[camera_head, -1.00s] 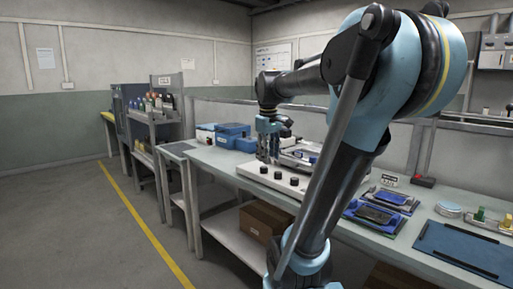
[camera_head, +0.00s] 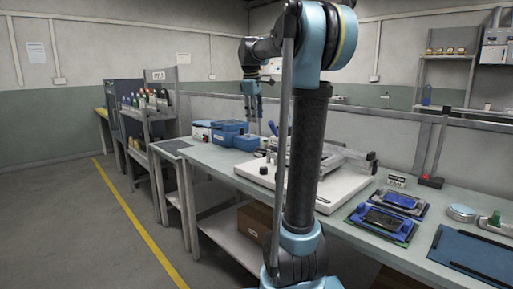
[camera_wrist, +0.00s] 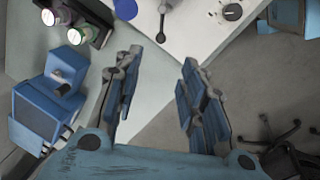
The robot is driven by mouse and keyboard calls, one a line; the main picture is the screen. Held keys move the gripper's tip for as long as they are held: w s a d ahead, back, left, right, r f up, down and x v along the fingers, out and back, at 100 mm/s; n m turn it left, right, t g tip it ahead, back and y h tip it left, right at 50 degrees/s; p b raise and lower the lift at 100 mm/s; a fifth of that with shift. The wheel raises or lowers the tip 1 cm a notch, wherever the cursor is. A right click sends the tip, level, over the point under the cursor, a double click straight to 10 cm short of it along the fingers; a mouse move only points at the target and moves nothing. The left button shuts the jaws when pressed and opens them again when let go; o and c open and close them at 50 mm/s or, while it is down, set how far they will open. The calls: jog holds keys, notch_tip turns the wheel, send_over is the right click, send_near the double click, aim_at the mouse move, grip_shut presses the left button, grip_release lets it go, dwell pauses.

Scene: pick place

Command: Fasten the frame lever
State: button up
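A white board (camera_head: 338,190) lies on the long workbench and carries a metal frame fixture (camera_head: 345,156), partly hidden behind my arm. The board's corner also shows at the top of the wrist view (camera_wrist: 195,35). A thin grey rod with a dark ball end (camera_wrist: 160,38) shows there and may be the frame lever; I cannot tell whether it is fastened. My gripper (camera_head: 252,112) hangs above the bench near the blue boxes, clear of the board. In the wrist view its fingers (camera_wrist: 158,78) are wide apart with nothing between them.
Blue boxes (camera_head: 227,132) stand on the bench left of the board. Blue trays with dark devices (camera_head: 385,220) and a dark blue mat (camera_head: 470,252) lie to the right. A shelf with bottles (camera_head: 150,112) stands at the left. The floor along the yellow line is clear.

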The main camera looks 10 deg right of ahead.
jog(key=f, duration=0.5)
jog(key=w+d+f, duration=0.1)
jog(key=f, duration=0.3)
jog(key=w+f, duration=0.1)
jog(key=f, duration=0.4)
jog(key=shift+w+d+f, duration=0.15)
jog(key=shift+d+f, duration=0.15)
jog(key=shift+f, duration=0.05)
jog(key=shift+c, duration=0.6)
grip_shut()
